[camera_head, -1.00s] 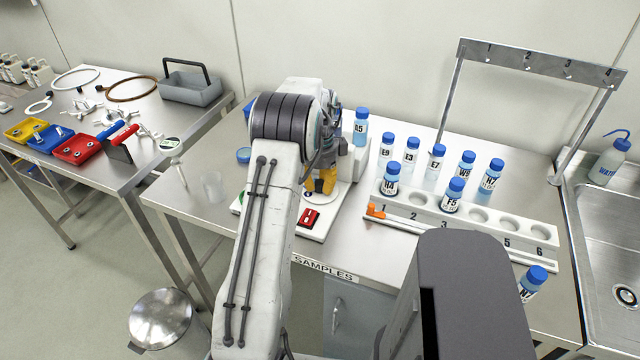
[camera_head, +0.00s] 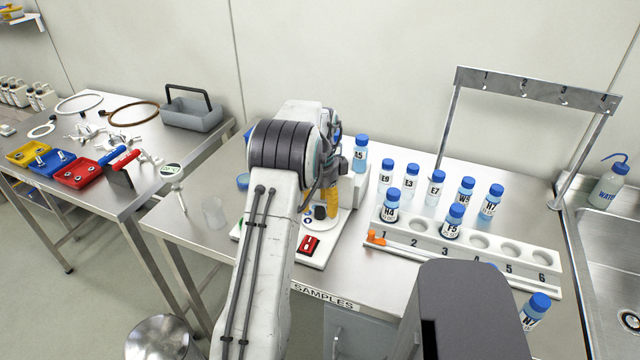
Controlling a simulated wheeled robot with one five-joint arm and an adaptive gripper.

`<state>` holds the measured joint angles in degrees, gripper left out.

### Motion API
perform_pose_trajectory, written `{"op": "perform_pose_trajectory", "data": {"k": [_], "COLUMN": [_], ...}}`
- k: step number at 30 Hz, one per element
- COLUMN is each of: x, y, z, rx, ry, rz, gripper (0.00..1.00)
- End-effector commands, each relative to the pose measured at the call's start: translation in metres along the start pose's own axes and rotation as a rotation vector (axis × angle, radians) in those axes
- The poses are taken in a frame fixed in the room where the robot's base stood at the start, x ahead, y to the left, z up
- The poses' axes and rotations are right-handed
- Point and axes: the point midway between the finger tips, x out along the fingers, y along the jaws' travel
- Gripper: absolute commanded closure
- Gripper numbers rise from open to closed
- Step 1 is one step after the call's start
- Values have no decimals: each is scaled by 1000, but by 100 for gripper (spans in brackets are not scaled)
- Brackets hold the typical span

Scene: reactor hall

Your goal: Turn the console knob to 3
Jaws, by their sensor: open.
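The white console (camera_head: 318,256) stands on the steel table, partly hidden behind my arm. A red switch plate shows on its front. A small dark knob-like part (camera_head: 320,212) shows above a pale round plate; I cannot read its setting or see number marks. My gripper (camera_head: 328,208) is open over the console, with an orange-yellow part showing at its end. My forearm hides much of the gripper, so I cannot tell whether it touches the knob.
A numbered sample rack (camera_head: 475,242) with blue-capped bottles stands close on the right. An orange-ended rod (camera_head: 376,239) lies along its front. A clear beaker (camera_head: 214,212) and a probe-like meter (camera_head: 175,178) stand left. A metal hook frame (camera_head: 535,88) rises behind the rack.

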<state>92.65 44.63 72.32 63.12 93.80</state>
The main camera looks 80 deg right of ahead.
Motion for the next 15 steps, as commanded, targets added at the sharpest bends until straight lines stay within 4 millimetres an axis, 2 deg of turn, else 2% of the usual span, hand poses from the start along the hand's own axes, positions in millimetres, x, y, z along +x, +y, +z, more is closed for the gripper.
{"op": "perform_pose_trajectory", "data": {"k": [6, 15], "x": [-40, -81], "y": [-1, -1], "z": [0, 0], "rx": [0, 0], "ry": [0, 0], "rz": [-4, -2], "gripper": [46, 46]}}
